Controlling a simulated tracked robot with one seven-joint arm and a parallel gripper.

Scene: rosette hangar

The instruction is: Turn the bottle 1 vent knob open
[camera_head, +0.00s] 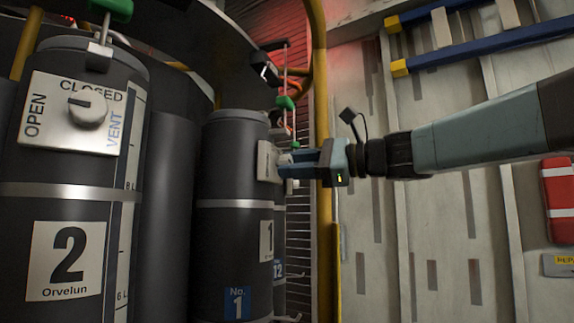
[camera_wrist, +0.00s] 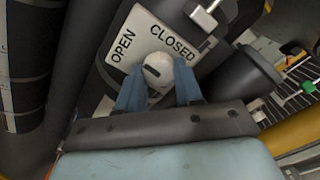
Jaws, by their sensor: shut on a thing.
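Bottle 1 (camera_head: 232,165) is a dark grey cylinder with a "1" label and a blue "No. 1" tag, standing right of bottle 2. Its white vent plate (camera_head: 264,160) is seen nearly edge-on in the head view. In the wrist view the plate (camera_wrist: 141,35) reads OPEN at left and CLOSED at top; its lower part is hidden. The round pale vent knob (camera_wrist: 158,70) bears a short dark mark; I cannot tell clearly where it points. My gripper (camera_head: 286,165) reaches in from the right. Its blue fingers (camera_wrist: 158,84) are shut on the knob, one each side.
Bottle 2 (camera_head: 62,210) stands at left with a similar vent plate (camera_head: 50,110) and knob. A yellow upright pipe (camera_head: 322,100) runs close behind my gripper. Green-handled valves (camera_head: 285,102) sit above. A ribbed wall with blue bars (camera_head: 470,55) is at right.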

